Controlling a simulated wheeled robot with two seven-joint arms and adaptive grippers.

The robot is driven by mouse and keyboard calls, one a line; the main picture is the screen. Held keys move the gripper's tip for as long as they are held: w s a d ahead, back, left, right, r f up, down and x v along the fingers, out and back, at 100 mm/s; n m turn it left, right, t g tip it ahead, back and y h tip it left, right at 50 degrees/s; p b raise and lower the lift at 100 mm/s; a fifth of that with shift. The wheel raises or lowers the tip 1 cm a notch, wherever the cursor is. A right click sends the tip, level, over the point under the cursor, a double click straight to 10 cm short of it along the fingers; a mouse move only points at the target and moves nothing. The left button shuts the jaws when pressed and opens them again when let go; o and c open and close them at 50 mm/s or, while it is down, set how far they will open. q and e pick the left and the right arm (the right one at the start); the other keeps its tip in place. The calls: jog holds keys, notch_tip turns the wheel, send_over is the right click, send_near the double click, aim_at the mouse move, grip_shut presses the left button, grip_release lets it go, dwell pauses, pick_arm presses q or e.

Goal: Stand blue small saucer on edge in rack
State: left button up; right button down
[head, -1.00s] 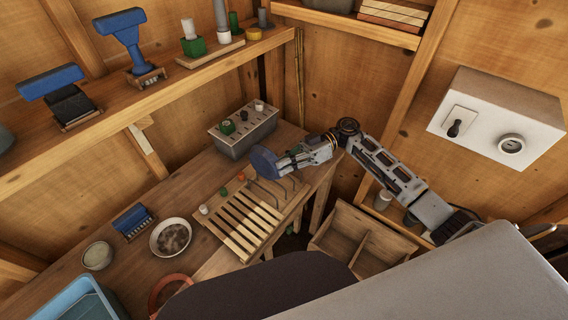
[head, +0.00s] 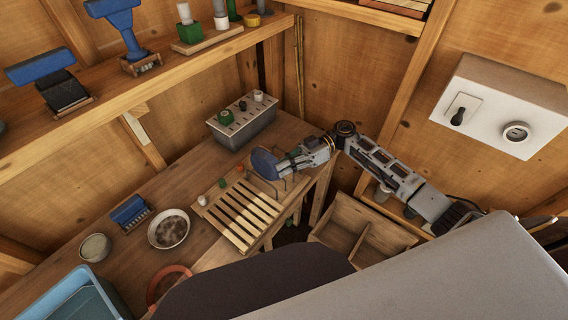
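The blue small saucer (head: 264,164) is held tilted steeply, near upright, at the tip of my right gripper (head: 279,166). My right gripper appears shut on its right side. The saucer is at the wire loops (head: 290,184) at the far end of the slatted wooden rack (head: 240,214). It overlaps the loops in the picture, and I cannot tell whether it touches them or sits between them. The saucer and gripper partly hide the loops. My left gripper is not in view.
A grey box with holes in its top (head: 241,122) stands behind the rack. A bowl (head: 168,229), a blue brush (head: 130,213) and a blue tub (head: 75,300) are at left. A divided wooden crate (head: 360,232) is below at right.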

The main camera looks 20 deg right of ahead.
aim_at(275, 178)
jog(key=shift+f+b, duration=0.3)
jog(key=shift+f, duration=0.95)
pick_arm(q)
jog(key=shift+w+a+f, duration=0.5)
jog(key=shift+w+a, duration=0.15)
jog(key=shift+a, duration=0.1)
pick_arm(e)
jog(key=shift+f, duration=0.2)
pick_arm(q)
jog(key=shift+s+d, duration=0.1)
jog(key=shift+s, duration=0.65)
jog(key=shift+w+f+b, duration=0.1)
jog(key=shift+b, duration=0.2)
pick_arm(e)
jog(key=c, duration=2.2)
grip_release()
jog(key=shift+f, duration=0.15)
